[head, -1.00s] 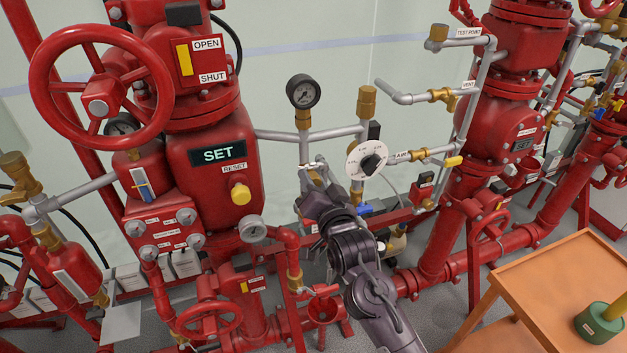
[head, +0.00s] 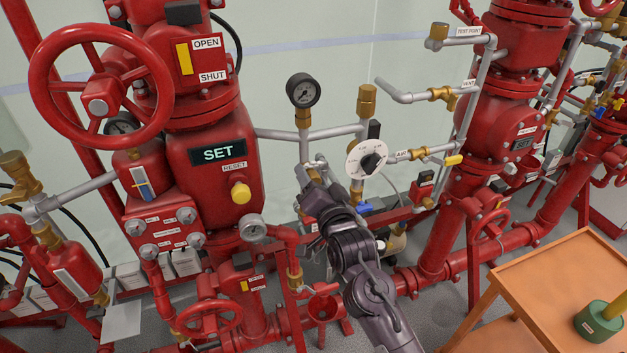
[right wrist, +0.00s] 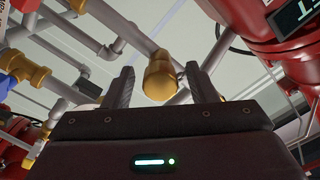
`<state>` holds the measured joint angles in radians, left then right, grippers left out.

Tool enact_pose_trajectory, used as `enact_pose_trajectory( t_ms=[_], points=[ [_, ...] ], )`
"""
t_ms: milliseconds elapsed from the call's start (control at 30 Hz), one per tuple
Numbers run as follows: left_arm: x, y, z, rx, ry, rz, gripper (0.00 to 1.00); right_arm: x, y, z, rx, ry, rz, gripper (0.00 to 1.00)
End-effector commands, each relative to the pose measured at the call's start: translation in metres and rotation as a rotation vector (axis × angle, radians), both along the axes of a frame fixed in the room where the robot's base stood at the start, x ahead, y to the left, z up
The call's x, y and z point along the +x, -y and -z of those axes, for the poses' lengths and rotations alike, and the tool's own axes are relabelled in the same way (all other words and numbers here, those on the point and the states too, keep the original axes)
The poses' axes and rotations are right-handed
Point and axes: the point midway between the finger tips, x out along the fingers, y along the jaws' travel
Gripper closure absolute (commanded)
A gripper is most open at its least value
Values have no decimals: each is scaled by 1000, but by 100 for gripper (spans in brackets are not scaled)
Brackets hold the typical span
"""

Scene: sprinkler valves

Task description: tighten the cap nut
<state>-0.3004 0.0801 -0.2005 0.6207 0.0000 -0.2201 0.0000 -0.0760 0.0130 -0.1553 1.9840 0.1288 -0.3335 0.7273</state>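A rounded brass cap nut (right wrist: 160,80) on the end of a grey pipe shows in the right wrist view, between the two dark fingers of my right gripper (right wrist: 162,88). The fingers are apart, with a visible gap on each side of the nut. In the head view my right gripper (head: 314,170) is at the pipework below the black pressure gauge (head: 303,90). There the gripper seems to hide the nut, and I cannot make it out. My left gripper is not in view.
A white round dial (head: 356,160) and an upright brass fitting (head: 367,100) are close to the right of my gripper. A red valve body (head: 210,190) stands to the left. An orange wooden table (head: 545,285) is at the lower right.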

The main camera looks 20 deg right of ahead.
Motion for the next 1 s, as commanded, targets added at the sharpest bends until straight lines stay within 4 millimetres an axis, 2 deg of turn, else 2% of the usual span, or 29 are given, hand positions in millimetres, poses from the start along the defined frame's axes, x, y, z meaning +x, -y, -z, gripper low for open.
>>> enact_pose_trajectory(
  t_ms=[267,367,700,833,1000],
  points=[
    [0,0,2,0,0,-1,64,-3,0,1,-1,0,0,48],
    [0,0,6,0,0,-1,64,-13,0,3,-1,-1,0,48],
    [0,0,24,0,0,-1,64,-68,2,3,-1,-1,-1,48],
    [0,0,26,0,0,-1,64,-76,2,1,-1,-1,-1,48],
    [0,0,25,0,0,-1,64,-78,2,0,-1,-1,-1,48]
  ],
)
